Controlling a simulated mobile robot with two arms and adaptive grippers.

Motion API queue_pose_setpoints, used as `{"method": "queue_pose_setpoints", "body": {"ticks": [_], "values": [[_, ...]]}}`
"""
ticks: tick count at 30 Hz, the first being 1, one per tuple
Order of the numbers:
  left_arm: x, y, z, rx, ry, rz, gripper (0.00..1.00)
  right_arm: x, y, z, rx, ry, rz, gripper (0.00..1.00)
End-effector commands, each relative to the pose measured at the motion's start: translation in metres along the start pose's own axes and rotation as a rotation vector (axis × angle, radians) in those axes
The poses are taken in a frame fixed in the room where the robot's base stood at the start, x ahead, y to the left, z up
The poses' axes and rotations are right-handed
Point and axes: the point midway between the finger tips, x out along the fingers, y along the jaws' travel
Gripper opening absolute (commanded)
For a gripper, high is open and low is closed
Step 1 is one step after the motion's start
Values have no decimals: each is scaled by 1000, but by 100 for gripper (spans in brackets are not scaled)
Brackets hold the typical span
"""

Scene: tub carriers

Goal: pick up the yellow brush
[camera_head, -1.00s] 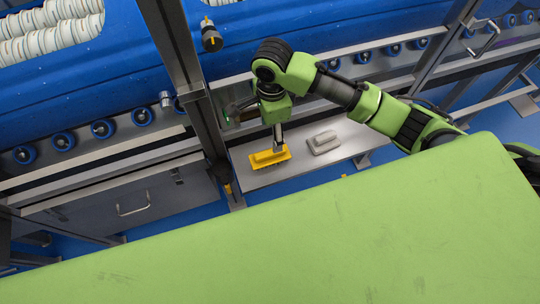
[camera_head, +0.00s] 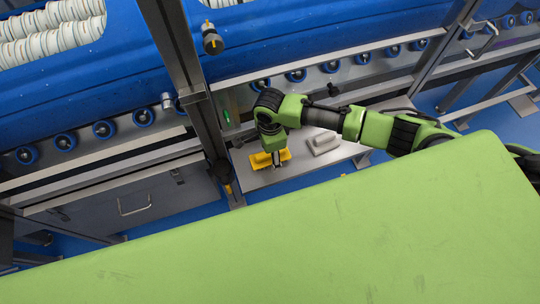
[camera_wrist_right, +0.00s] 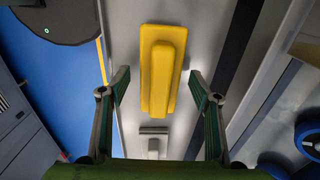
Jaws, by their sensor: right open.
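The yellow brush (camera_head: 260,161) lies on a grey metal shelf (camera_head: 262,180) in the head view. My right gripper (camera_head: 277,163) is over it and hides its middle. In the right wrist view the yellow brush (camera_wrist_right: 160,70) lies lengthwise up the picture, ahead of and between the two spread fingers of my right gripper (camera_wrist_right: 159,84). Blue-free gaps show on both sides of the brush, and the open fingers hold nothing. Whether a finger touches the brush cannot be told. My left gripper is not in view.
A grey brush-like block (camera_head: 323,143) lies on the shelf to the right of the yellow brush. A dark upright post (camera_head: 205,125) stands close on the left. A blue tub (camera_head: 290,38) and a roller rail (camera_head: 262,84) are behind. A large green surface (camera_head: 290,245) fills the front.

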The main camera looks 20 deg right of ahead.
Motion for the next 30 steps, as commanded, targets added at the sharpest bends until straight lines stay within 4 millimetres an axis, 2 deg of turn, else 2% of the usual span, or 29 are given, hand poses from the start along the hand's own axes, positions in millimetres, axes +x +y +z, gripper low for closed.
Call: {"method": "queue_pose_setpoints", "body": {"ticks": [5, 6, 9, 11, 13, 14, 23, 26, 30], "values": [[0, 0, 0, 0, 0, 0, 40, 0, 0, 0, 0, 0, -1, 58], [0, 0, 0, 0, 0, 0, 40, 0, 0, 0, 0, -1, -1, 52], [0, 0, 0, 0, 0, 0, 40, 0, 0, 0, 0, -1, -1, 26], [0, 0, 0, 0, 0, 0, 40, 0, 0, 0, 0, -1, -1, 13], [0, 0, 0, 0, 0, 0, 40, 0, 0, 0, 0, -1, -1, 13], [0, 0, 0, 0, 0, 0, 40, 0, 0, 0, 0, -1, -1, 10], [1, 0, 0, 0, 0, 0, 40, -4, -1, 1, 0, -2, -2, 10], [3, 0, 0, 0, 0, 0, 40, -10, -1, 1, 1, -3, -2, 10], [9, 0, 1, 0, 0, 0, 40, -33, -1, 1, 0, -5, -4, 10]]}}
